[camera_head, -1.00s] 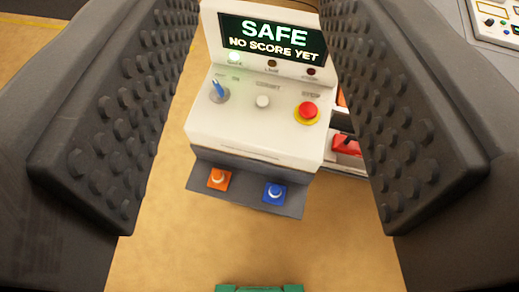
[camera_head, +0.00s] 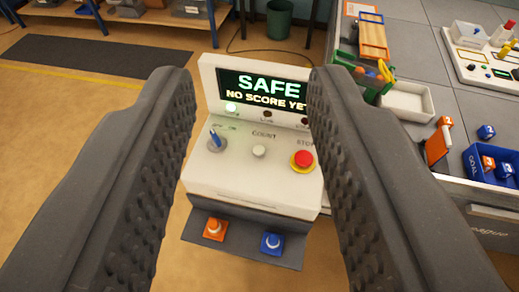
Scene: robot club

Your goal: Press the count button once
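The white console (camera_head: 232,172) stands beyond my gripper, its sloped panel facing me. The count button (camera_head: 259,151) is a small pale knob in the middle of the panel, under the label COUNT. Left of it is a blue-handled switch (camera_head: 215,141); right of it is a red stop button (camera_head: 303,159) on a yellow ring. The screen (camera_head: 262,91) reads SAFE and NO SCORE YET, and a lamp below its left end glows. My gripper (camera_head: 250,88) is open and empty; its dark, studded fingers frame the console, and the right one hides part of the screen.
An orange button (camera_head: 214,229) and a blue button (camera_head: 272,242) sit on a low ledge before the console. A grey table (camera_head: 435,55) at right holds a white tray (camera_head: 408,100) and a blue goal box (camera_head: 482,177). Open floor lies left.

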